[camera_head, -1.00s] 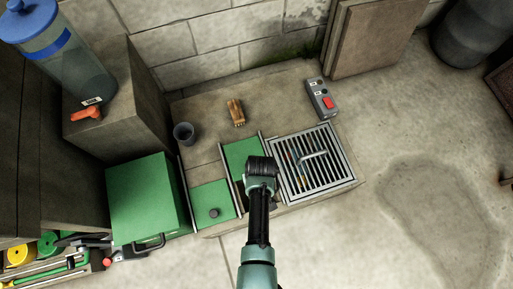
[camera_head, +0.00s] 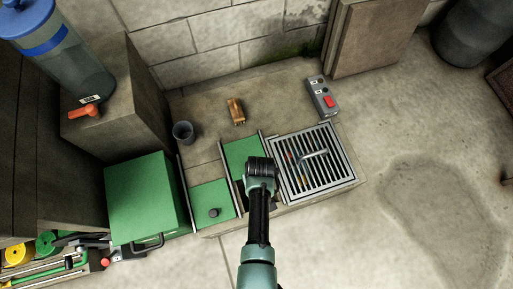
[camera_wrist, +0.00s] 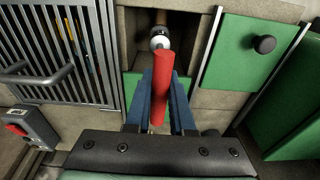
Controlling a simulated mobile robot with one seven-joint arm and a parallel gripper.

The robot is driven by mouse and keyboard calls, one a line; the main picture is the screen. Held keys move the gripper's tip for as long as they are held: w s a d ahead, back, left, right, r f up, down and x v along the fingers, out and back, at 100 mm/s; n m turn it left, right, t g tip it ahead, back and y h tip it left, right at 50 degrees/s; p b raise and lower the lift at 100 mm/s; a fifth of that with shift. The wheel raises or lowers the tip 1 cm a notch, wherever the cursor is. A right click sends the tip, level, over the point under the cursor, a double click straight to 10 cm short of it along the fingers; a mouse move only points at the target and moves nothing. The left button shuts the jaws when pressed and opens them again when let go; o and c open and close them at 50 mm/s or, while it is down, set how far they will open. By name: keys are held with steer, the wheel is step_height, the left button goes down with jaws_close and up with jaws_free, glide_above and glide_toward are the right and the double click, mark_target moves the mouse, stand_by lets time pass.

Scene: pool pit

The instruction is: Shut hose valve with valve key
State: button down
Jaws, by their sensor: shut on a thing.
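My gripper (camera_wrist: 165,78) has two blue fingers shut on a red bar (camera_wrist: 163,90). The bar looks like the valve key's handle and lies lengthwise between the fingers. Its far end is in front of a round white-and-metal fitting (camera_wrist: 160,38) on a brown pipe in an open slot. I cannot tell whether bar and fitting touch or which part is the hose valve. In the head view my arm's wrist is above the gap between the green panels (camera_head: 243,152) and the metal grate (camera_head: 347,170); it hides the fingers, the bar and the fitting.
A green panel with a black knob (camera_head: 213,213) lies beside the slot. A green box (camera_head: 148,195), grey cup (camera_head: 183,132), wooden brush (camera_head: 236,110) and grey switch box with red button (camera_head: 321,97) surround it. Open floor is at right.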

steer(key=shift+f, duration=0.2)
steer(key=shift+f+b, duration=0.35)
steer(key=shift+b, duration=0.05)
steer(key=shift+f+b, duration=0.4)
steer(key=shift+f, duration=0.15)
stand_by(0.4)
steer(key=m+p, duration=0.1)
steer(key=m, duration=0.9)
steer(key=m+g+h, duration=0.1)
steer(key=m, duration=0.9)
steer(key=shift+w+a+m+h+p, duration=0.1)
steer(key=shift+m+h+p, duration=0.2)
steer(key=shift+m+p, duration=0.1)
steer(key=shift+r, duration=0.1)
